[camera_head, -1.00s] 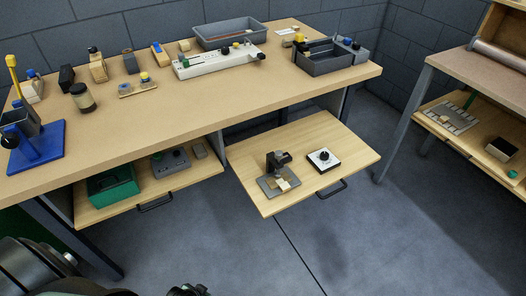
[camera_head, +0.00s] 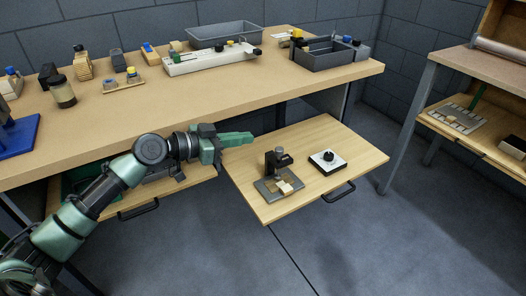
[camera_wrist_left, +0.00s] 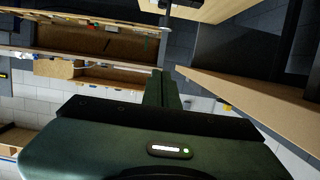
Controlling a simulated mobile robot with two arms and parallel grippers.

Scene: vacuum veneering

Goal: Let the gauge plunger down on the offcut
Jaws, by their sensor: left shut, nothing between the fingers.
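The gauge (camera_head: 278,164) is a dark upright stand on a grey base plate, on the pulled-out wooden drawer board at the middle of the head view. The offcut (camera_head: 285,187) is a small pale wood piece on its base plate. From here I cannot tell whether the plunger touches it. My left gripper (camera_head: 250,139) is shut and empty, above the left rear of that board, up and to the left of the gauge and apart from it. In the left wrist view the shut fingers (camera_wrist_left: 160,88) show with nothing between them. My right gripper is not in view.
A white block with a black knob (camera_head: 327,160) sits right of the gauge on the drawer board (camera_head: 330,130). The workbench top (camera_head: 170,105) overhangs behind, carrying jars, a white fixture and grey trays. A second bench (camera_head: 480,75) stands at the right.

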